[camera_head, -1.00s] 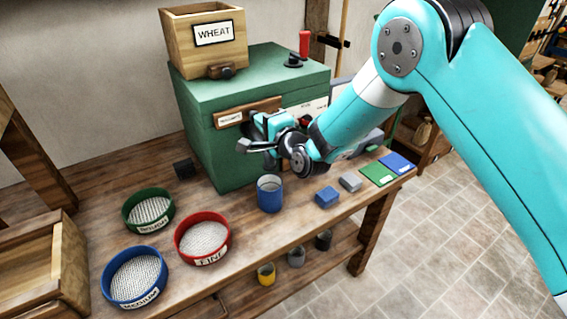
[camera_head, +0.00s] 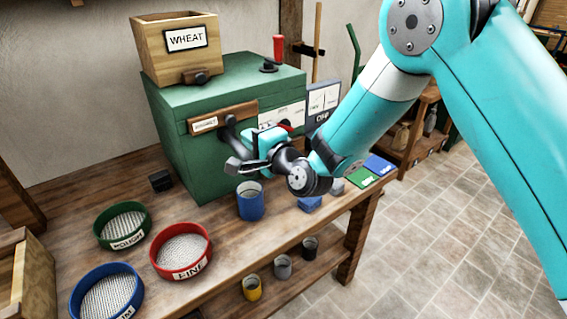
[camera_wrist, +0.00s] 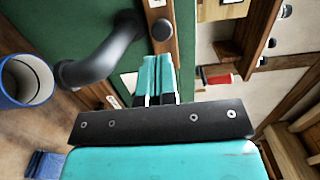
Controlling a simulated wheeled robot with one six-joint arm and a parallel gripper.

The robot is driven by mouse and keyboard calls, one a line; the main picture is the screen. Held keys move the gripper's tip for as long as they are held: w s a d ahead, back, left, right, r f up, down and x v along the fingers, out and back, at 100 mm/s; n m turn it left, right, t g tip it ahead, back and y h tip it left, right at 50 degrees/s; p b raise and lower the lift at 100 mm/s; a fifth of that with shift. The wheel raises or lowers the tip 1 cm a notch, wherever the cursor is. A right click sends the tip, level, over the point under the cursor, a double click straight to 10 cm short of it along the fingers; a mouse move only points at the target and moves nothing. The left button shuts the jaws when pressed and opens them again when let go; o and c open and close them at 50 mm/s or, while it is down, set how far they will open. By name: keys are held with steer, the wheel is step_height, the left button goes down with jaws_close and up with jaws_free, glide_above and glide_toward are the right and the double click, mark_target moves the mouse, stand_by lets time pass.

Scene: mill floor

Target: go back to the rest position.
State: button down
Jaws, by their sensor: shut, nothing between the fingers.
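My gripper (camera_head: 262,146) is in front of the green mill (camera_head: 175,150), above the bench. In the wrist view its two teal fingers (camera_wrist: 157,62) are together with nothing between them. The mill's dark curved spout (camera_wrist: 105,55) lies beside the fingers, apart from them in that view. A blue cup (camera_head: 250,205) stands on the bench below the spout, and its rim shows at the left of the wrist view (camera_wrist: 28,80). My wrist partly hides the mill's front and its labels.
Green (camera_head: 123,238), red (camera_head: 182,266) and blue (camera_head: 107,300) sieves stand on the bench at left. A WHEAT hopper (camera_head: 180,70) tops the mill. A blue block (camera_head: 310,203) and coloured cards lie at right. Several small cups sit on the lower shelf. Tiled floor is clear at right.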

steer(key=s+d+r+n+g+h, duration=0.1)
steer(key=s+d+n+g, duration=0.3)
steer(key=s, duration=0.7)
steer(key=s+d+r+n+g+h, duration=0.2)
steer(key=s+d+n+g, duration=0.3)
steer(key=s, duration=0.6)
steer(key=s+d+r+n+g+h, duration=0.2)
steer(key=s+d+n+g, duration=0.3)
steer(key=s+d+n, duration=0.3)
steer(key=s+d+h+b, duration=0.1)
steer(key=s, duration=0.2)
steer(key=shift+d+r+n+h, duration=0.15)
steer(key=shift+r+n+h, duration=0.1)
steer(key=shift+n+h, duration=0.05)
